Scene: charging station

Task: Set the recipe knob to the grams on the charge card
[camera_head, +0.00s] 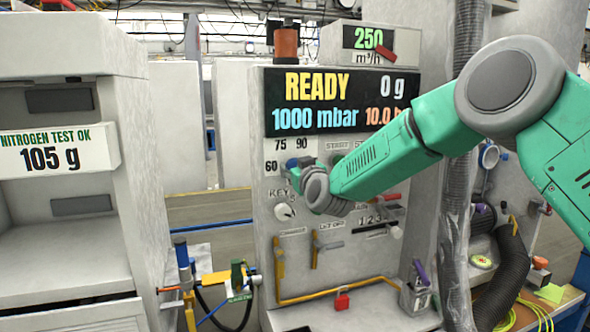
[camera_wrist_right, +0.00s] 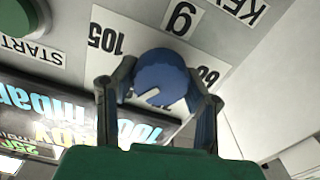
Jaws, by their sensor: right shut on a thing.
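The blue recipe knob (camera_wrist_right: 160,75) has a white pointer mark and sits between the fingers of my right gripper (camera_wrist_right: 157,103), which is shut on it. In the wrist view, the mark points to the lower left, away from the 105 label (camera_wrist_right: 105,38). The 60 label (camera_wrist_right: 208,76) is on the right; the other numbers are hidden there. In the head view, my right gripper (camera_head: 296,173) is at the panel, below the labels 75 and 90 (camera_head: 292,143), and 105 is hidden by my arm. A white card (camera_head: 58,150) on the left reads 105 g. My left gripper is out of view.
The display (camera_head: 340,101) reads READY, 0 g and 1000 mbar. The KEY switch (camera_head: 284,211) is below the knob. A green START button (camera_wrist_right: 18,18) is beside it in the wrist view. A ribbed hose (camera_head: 462,200) hangs to the right.

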